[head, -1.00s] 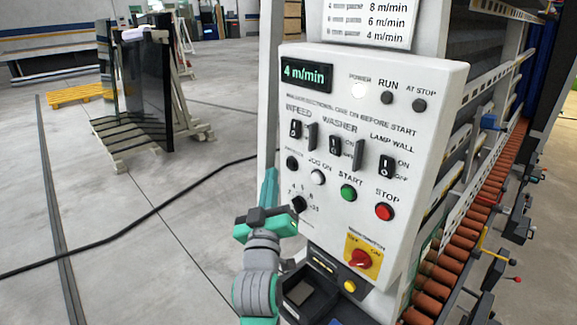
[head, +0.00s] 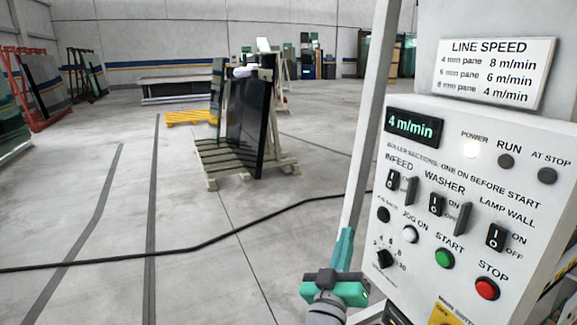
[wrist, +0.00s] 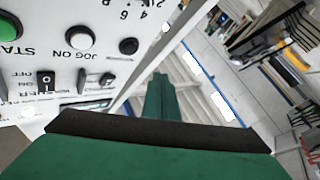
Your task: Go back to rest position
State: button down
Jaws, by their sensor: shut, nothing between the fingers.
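My gripper (head: 344,244) is shut and empty. It points upward beside the lower left edge of the white control panel (head: 520,220), left of the black speed knob (head: 385,258), with a small gap seen between them in the head view. In the wrist view the shut green fingers (wrist: 160,95) show in the middle, with the panel's jog button (wrist: 80,38) and knob (wrist: 129,46) at upper left. The panel's display (head: 413,127) reads 4 m/min, and its power lamp (head: 472,149) is lit white.
A line speed sign (head: 497,72) is above the panel. A pale post (head: 368,130) stands at the panel's left. A rack with dark glass panes (head: 248,125) stands farther back. A black cable (head: 190,247) crosses the open floor at left.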

jog(key=s+a+f+n+y, duration=0.15)
jog(key=s+a+f, duration=0.3)
jog(key=f, duration=0.45)
jog(key=s+a+f+g+y, duration=0.1)
jog(key=s+a+f+y, duration=0.2)
jog(key=s+f, duration=0.45)
jog(key=s+a+f+y, duration=0.2)
jog(key=s+a+f, duration=0.15)
jog(key=f, duration=0.75)
jog(key=s+a+f+g+y, duration=0.1)
jog(key=s+a+f, duration=0.1)
jog(key=s, duration=0.7)
jog(key=s+a+f+m, duration=0.1)
jog(key=s+a+f, duration=0.1)
jog(key=s, duration=0.7)
jog(key=s+a+f+m+g+y, duration=0.1)
jog(key=s+a+f, duration=0.1)
jog(key=s, duration=0.7)
jog(key=shift+s+a+f+g+y, duration=0.2)
jog(key=shift+s+f+g+y, duration=0.15)
jog(key=shift+s+f, duration=0.1)
jog(key=shift+w, duration=0.1)
jog(key=shift+w, duration=0.1)
